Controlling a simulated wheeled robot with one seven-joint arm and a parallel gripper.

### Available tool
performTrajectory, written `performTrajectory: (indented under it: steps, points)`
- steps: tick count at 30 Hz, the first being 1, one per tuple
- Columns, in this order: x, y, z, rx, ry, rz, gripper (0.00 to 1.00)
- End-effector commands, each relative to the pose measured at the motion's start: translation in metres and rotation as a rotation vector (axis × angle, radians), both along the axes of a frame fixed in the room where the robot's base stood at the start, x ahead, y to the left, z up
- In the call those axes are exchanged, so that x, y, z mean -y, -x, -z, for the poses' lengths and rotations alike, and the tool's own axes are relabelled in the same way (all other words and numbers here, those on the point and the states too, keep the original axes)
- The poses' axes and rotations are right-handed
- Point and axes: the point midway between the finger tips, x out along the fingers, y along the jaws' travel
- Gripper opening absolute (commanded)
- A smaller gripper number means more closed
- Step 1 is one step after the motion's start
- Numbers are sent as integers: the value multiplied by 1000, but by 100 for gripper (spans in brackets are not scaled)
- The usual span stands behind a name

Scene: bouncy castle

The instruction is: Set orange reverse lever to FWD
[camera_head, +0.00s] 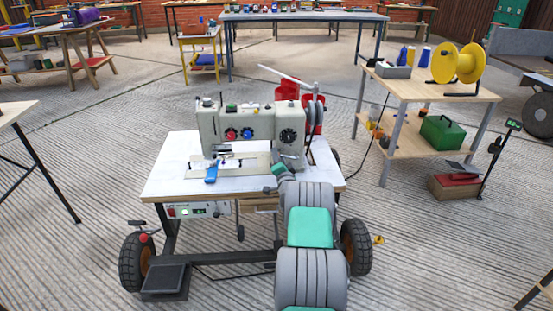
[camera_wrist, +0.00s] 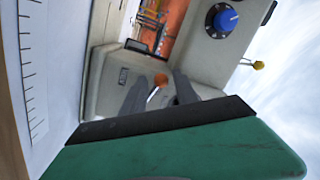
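The orange reverse lever (camera_wrist: 158,80) shows in the wrist view as a small orange knob on a short stem, against the pale machine body. My gripper (camera_wrist: 160,77) is open, with one dark finger on each side of the knob and gaps visible between. I cannot tell how deep the knob sits between the fingertips. No FWD marking is readable. In the head view the sewing machine (camera_head: 208,127) stands on a white-topped wheeled table (camera_head: 165,180). My arm reaches its right part and hides the lever there.
A yellow-tipped lever (camera_wrist: 258,65) and a blue dial (camera_wrist: 222,20) are close by on the machine. A printed scale (camera_wrist: 30,70) lies along the tabletop. A blue-handled item (camera_head: 211,173) is at the machine's front. A wooden table (camera_head: 425,90) with a yellow spool stands right.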

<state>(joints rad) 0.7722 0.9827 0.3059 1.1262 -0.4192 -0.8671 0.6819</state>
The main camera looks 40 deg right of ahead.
Motion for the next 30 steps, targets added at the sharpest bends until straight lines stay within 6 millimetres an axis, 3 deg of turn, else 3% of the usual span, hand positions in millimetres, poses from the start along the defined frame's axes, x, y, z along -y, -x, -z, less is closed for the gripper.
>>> performTrajectory:
  steps: [1, 16, 25, 30]
  points:
    - [6, 1, -11, 13, 15, 9, 40]
    - [-5, -1, -7, 8, 7, -6, 42]
    - [-28, 51, -2, 6, 4, 2, 42]
    - [-37, 66, 1, 5, 6, 2, 42]
